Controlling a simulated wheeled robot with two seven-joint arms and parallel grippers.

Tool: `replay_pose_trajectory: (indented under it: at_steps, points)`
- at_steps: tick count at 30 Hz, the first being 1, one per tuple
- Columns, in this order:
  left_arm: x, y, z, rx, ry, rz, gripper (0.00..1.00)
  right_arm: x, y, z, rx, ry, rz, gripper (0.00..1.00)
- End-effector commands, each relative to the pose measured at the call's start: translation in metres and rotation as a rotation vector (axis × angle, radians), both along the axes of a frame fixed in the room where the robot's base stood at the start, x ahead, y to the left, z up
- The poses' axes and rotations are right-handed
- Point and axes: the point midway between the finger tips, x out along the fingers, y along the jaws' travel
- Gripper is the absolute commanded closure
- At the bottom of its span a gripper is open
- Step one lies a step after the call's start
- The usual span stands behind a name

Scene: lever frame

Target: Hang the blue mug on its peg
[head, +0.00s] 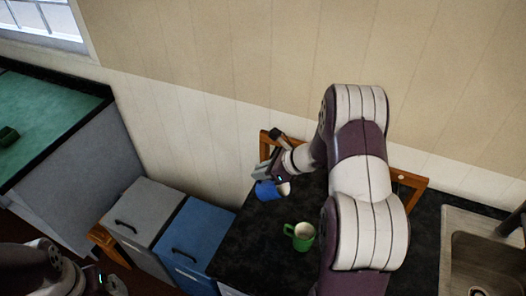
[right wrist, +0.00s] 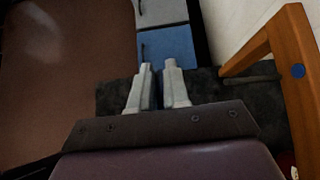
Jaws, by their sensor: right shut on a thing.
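The blue mug (head: 265,191) is at my right gripper (head: 264,176), over the far left part of the black counter. The gripper is shut on it, and the mug's pale inside faces right. In the right wrist view the gripper fingers (right wrist: 160,88) are close together; the mug is mostly hidden there. A wooden frame (head: 265,146) stands at the wall behind the gripper, its middle hidden by my right arm. In the right wrist view its post (right wrist: 291,60) bears a blue dot (right wrist: 298,71). My left gripper (head: 117,286) is at the lower left; its jaws are unclear.
A green mug (head: 301,236) stands on the black counter (head: 262,230), close to my right arm. A sink (head: 480,255) is at the right. Grey (head: 140,212) and blue (head: 193,240) cabinets stand to the left. A green-topped counter (head: 45,110) is at the far left.

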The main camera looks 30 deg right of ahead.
Motion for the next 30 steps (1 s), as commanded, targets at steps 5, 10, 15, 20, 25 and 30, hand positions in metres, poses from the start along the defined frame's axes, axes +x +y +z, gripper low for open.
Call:
replay_pose_trajectory:
  at_steps: [5, 10, 15, 20, 25, 30]
  points:
    - [0.000, 0.000, 0.004, 0.000, 0.001, 0.000, 0.02, 0.005, -0.006, 0.001, 0.001, -0.003, 0.001, 1.00]
    - [0.000, 0.000, 0.009, 0.000, 0.001, 0.000, 0.02, 0.014, -0.017, 0.000, 0.001, -0.003, 0.000, 1.00]
    - [0.000, 0.000, 0.013, 0.000, 0.000, 0.000, 0.02, 0.023, -0.027, -0.002, 0.001, -0.003, 0.001, 1.00]
    - [0.000, 0.000, 0.016, 0.000, 0.000, 0.000, 0.02, 0.032, -0.037, -0.003, 0.001, -0.003, 0.001, 1.00]
    - [0.000, 0.000, 0.019, 0.000, 0.000, 0.000, 0.02, 0.041, -0.048, -0.004, 0.001, -0.003, 0.000, 1.00]
    - [0.000, 0.000, 0.022, 0.000, 0.000, 0.000, 0.02, 0.050, -0.058, -0.005, 0.000, -0.004, 0.001, 1.00]
